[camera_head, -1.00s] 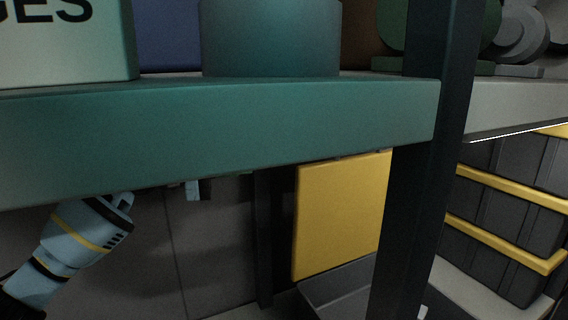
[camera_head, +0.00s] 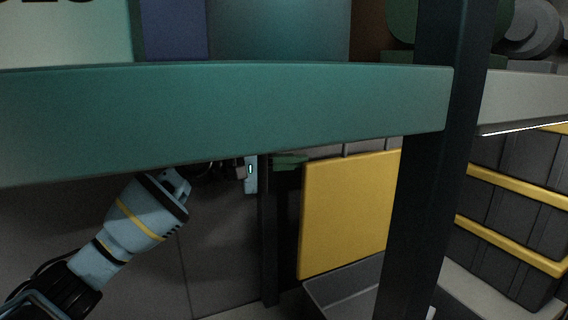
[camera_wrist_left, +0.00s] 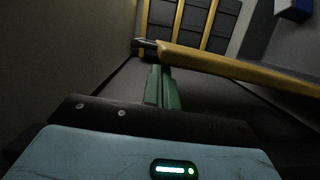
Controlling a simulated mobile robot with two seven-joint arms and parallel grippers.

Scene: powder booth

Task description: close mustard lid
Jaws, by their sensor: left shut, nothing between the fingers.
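The mustard lid (camera_head: 350,215) stands upright, open, at the back of a dark grey box (camera_head: 350,287) under the shelf. In the left wrist view, the lid (camera_wrist_left: 240,70) is seen nearly edge-on as a long yellow bar. My left gripper (camera_head: 292,162) has its green fingers near the lid's upper left corner. In the left wrist view the fingers (camera_wrist_left: 158,75) are together, empty, and end close to the lid's edge. I cannot tell whether they touch it. Much of the box is hidden by a dark post. My right gripper is not in view.
A teal shelf edge (camera_head: 220,115) crosses above my left arm. A dark upright post (camera_head: 425,180) stands in front of the box. Dark crates with yellow bands (camera_head: 510,190) are stacked at the right. A grey wall lies behind.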

